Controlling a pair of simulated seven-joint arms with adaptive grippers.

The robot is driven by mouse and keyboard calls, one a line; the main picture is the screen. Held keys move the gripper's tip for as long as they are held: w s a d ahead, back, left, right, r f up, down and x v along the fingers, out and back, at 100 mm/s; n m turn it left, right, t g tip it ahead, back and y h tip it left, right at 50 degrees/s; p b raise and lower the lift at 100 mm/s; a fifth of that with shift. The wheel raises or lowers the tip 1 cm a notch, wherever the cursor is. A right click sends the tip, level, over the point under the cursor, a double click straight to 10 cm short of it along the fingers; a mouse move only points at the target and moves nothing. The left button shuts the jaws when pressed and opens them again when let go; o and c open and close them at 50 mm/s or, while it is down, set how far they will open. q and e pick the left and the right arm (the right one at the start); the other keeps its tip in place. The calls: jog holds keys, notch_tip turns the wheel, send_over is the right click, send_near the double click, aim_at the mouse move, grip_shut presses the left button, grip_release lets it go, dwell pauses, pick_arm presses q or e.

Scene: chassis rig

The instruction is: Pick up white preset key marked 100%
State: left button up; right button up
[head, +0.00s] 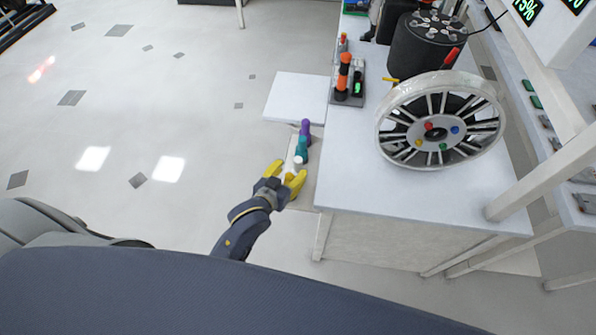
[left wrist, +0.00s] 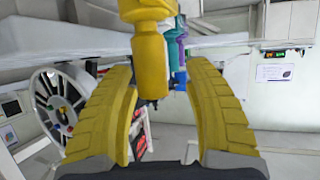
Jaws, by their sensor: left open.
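My left gripper (head: 286,173) is open at the near end of a row of keys beside the white table. Its two yellow fingers also show in the left wrist view (left wrist: 166,95), spread apart. A yellow key (left wrist: 150,62) stands between and beyond them there. The white key (head: 299,160) is just past the fingers in the head view, partly hidden; its marking cannot be read. Behind it stand a teal key (head: 301,147) and a purple key (head: 305,130). The keys rest on a narrow light shelf (head: 305,175). My right gripper is not in view.
The white table (head: 350,180) bears a wheel rim (head: 440,120) with coloured nuts, a black cylinder (head: 425,45) and an orange-and-black tool holder (head: 345,90). A white panel (head: 298,95) juts out beyond the keys. The floor to the left is clear.

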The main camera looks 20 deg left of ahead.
aim_at(296, 166)
pick_arm(q)
jog(key=shift+x, duration=2.75)
jog(key=shift+d+r, duration=0.1)
jog(key=shift+d, duration=0.05)
grip_shut()
